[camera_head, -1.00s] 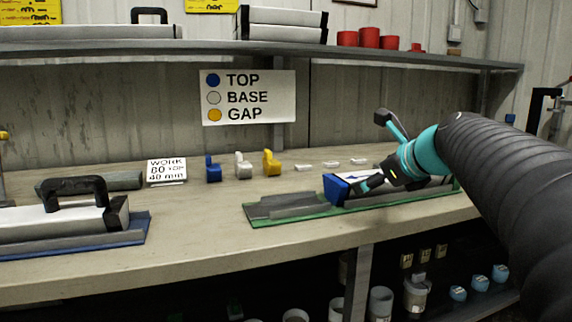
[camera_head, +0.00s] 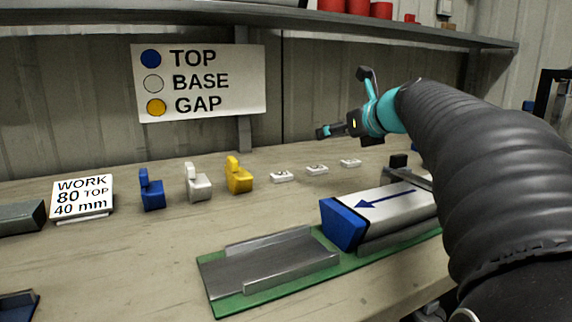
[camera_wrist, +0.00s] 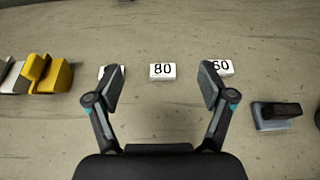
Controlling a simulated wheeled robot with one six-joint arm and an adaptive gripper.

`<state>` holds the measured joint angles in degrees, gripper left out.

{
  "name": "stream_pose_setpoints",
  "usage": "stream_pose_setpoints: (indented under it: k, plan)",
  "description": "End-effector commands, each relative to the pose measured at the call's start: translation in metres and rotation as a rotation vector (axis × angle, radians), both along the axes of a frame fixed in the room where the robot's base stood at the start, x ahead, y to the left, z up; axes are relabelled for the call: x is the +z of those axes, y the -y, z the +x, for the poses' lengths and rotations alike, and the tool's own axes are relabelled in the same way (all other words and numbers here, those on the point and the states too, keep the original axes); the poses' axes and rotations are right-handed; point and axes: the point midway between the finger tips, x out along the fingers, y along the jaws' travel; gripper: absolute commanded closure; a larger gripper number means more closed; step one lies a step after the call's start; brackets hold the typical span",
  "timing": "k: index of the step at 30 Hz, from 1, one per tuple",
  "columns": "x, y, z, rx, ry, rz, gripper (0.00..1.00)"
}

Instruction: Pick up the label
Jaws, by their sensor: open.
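Three small white labels lie in a row on the bench: a left one (camera_head: 283,176), a middle one (camera_head: 317,169) and a right one (camera_head: 350,163). In the wrist view the middle label (camera_wrist: 162,71) reads 80 and the right label (camera_wrist: 221,67) seems to read 60, partly covered by a finger. The left label (camera_wrist: 112,71) is mostly hidden behind the other finger. My gripper (camera_head: 322,132) is open and empty above the row. In the wrist view its fingertips (camera_wrist: 161,84) stand either side of the 80 label, which lies apart from them.
Blue (camera_head: 152,190), white (camera_head: 198,183) and yellow (camera_head: 239,176) clips stand left of the labels. A white liner with a blue end (camera_head: 343,224) lies in front on a green tray (camera_head: 226,305). A card (camera_head: 82,196) reads WORK 80 TOP 40 mm. A dark block (camera_wrist: 274,115) stands right.

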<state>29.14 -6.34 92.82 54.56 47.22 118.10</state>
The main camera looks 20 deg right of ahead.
Motion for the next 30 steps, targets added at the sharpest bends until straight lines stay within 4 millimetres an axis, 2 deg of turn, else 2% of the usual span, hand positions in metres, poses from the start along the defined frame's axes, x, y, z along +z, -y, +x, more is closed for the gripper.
stream_pose_setpoints:
  k: [4, 12, 15, 23, 30]
  plan:
    - [-0.018, 0.003, 0.0, -0.008, -0.001, 0.005, 0.19]
    - [-0.068, 0.004, -0.001, -0.008, -0.002, 0.007, 0.19]
    - [-0.081, 0.004, -0.001, -0.009, -0.002, 0.005, 0.19]
    - [-0.086, -0.001, 0.015, -0.004, -0.001, 0.005, 0.19]
    - [-0.1, -0.008, 0.047, -0.002, -0.002, 0.004, 0.19]
